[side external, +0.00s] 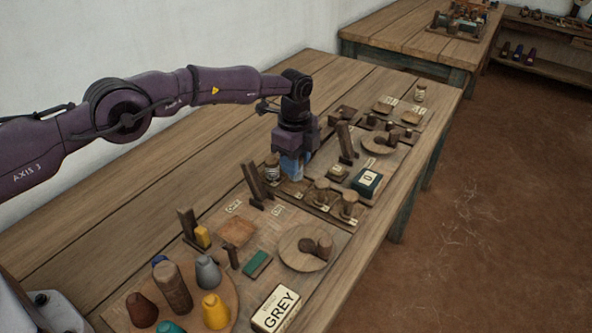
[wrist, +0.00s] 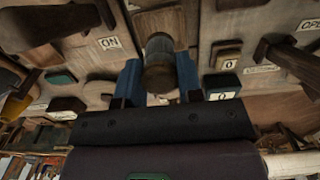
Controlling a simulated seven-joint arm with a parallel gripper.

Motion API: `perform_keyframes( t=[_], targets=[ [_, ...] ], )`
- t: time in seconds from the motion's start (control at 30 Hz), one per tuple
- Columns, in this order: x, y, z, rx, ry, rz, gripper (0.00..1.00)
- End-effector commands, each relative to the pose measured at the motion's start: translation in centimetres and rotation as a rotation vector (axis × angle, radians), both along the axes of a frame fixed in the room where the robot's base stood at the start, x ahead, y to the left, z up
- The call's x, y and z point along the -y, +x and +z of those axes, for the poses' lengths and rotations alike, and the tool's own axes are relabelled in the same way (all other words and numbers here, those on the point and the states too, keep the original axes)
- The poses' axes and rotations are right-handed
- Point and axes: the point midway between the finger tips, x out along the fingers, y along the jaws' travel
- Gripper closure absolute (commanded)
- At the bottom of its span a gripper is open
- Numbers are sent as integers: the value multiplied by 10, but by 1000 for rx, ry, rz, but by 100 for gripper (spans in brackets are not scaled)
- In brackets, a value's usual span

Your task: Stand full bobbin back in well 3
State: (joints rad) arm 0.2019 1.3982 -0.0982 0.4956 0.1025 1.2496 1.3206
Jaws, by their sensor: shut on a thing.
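My gripper (side external: 292,176) points down over the bobbin board (side external: 311,206) in the side view. Its blue fingers are shut on a bobbin (wrist: 159,65), which stands between them in the wrist view and looks grey-brown with a dull top. In the side view the fingers mostly hide it. Two pale-topped bobbins (side external: 321,190) (side external: 348,203) stand on the board to the right of my gripper. A jar-like bobbin (side external: 272,165) stands just left of the fingers. I cannot read which well is number 3, nor tell whether the held bobbin touches the board.
Upright wooden posts (side external: 255,183) (side external: 346,142) stand on both sides of my gripper. A dark teal box (side external: 367,181) lies to the right. Bare table lies behind.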

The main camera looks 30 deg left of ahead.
Motion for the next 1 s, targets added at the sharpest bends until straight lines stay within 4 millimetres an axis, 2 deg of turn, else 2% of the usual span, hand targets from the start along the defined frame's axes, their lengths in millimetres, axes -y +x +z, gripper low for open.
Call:
perform_keyframes(
  t=[0.23, 0.67, 0.7, 0.77, 0.8, 1.0],
  targets=[
    [1, 1, -30, -1, 0, -1, 92],
    [1, 1, -36, 0, 0, -1, 92],
    [1, 1, -36, 0, 0, -1, 59],
    [1, 1, -36, 0, 0, -1, 46],
    [1, 1, -36, 0, 0, -1, 41],
    [0, 1, -36, 0, 0, 0, 41]
  ],
)
